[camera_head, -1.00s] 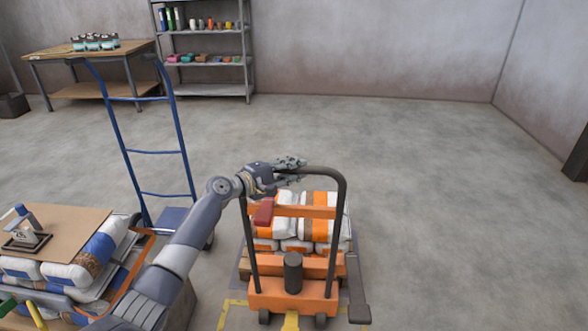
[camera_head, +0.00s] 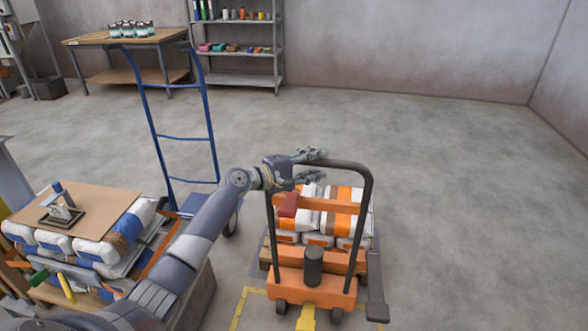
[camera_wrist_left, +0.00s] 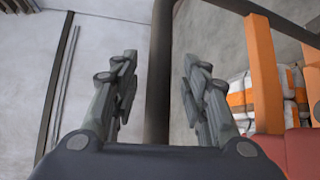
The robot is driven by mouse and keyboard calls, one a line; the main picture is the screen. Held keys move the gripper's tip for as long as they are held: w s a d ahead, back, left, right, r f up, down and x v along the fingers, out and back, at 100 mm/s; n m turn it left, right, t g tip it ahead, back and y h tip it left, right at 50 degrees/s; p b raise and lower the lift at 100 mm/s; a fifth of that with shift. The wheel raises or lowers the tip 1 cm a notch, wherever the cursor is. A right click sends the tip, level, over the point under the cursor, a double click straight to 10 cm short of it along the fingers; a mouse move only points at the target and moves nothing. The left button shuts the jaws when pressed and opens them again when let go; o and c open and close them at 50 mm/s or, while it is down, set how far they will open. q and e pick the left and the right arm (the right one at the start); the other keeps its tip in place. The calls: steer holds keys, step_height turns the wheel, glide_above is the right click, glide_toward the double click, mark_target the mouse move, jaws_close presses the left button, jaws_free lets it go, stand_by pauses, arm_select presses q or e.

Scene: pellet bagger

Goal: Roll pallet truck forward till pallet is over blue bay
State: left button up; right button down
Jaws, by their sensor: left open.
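The orange pallet truck (camera_head: 300,282) stands at lower centre in the head view, with a dark upright loop handle (camera_head: 368,200). A wooden pallet (camera_head: 268,257) behind its frame carries white and orange sacks (camera_head: 341,220). My left gripper (camera_head: 318,165) is open at the handle's upper left corner. In the left wrist view the dark handle bar (camera_wrist_left: 158,110) passes between the spread fingers (camera_wrist_left: 160,58). A dull blue-grey patch shows at the pallet's edges; I cannot tell whether it is the blue bay. My right gripper is out of view.
A blue hand truck (camera_head: 183,138) stands left of the pallet truck. A stack of sacks with a cardboard sheet (camera_head: 105,208) is at lower left. Yellow floor lines (camera_head: 240,305) lie by the truck. A workbench (camera_head: 120,38) and shelf (camera_head: 238,50) stand at the back. The floor on the right is clear.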

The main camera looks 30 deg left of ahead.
arm_select(q)
steer(key=v, duration=0.9)
steer(key=shift+s+a, duration=0.2)
steer(key=shift+s, duration=0.05)
